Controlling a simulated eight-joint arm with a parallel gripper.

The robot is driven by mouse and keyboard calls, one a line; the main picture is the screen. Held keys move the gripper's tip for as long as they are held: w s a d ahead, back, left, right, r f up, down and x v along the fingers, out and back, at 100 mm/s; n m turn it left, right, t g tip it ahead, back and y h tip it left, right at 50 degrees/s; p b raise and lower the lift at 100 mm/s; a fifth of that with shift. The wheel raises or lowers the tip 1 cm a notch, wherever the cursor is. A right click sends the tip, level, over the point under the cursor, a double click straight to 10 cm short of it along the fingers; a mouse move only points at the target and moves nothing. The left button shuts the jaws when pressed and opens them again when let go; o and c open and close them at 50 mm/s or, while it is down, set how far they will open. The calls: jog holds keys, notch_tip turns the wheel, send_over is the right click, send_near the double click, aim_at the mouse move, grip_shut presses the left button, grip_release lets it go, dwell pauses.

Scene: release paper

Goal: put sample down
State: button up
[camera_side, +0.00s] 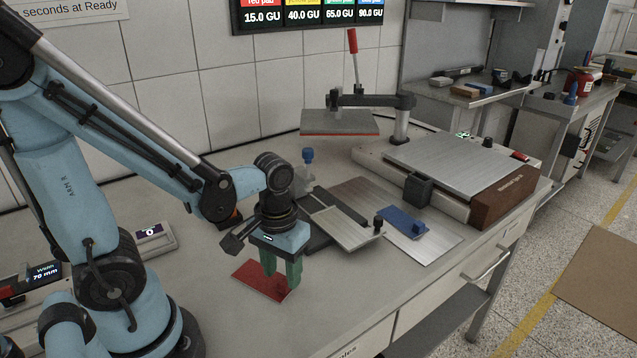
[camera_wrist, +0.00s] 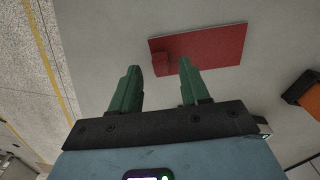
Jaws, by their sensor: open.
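The sample looks to be the flat red pad (camera_side: 254,279) lying on the bench, with a small red block on it close to my gripper. My gripper (camera_side: 283,283) points down over the right end of the pad, its green fingers apart. In the wrist view the red pad (camera_wrist: 205,47) lies flat beyond the fingertips, its red block (camera_wrist: 161,60) near its left end. My gripper (camera_wrist: 160,68) is open there, with nothing held between its fingers. In the side view the fingers partly hide the block.
A blue pad (camera_side: 403,221) lies on a metal plate (camera_side: 440,243) to the right. A grey tray (camera_side: 341,228) stands beside it. A press with a raised plate (camera_side: 340,122) and a heated-looking flat machine (camera_side: 450,165) stand behind. Bare bench is in front of the red pad.

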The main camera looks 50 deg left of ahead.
notch_tip(320, 180, up, 9)
jog(key=w+m+t, duration=0.1)
jog(key=t, duration=0.1)
jog(key=w+r+m+t, duration=0.1)
jog(key=w+m+t, duration=0.2)
jog(key=w+t, duration=0.1)
jog(key=t, duration=0.1)
jog(key=shift+d+r, duration=0.25)
jog(key=shift+d, duration=0.1)
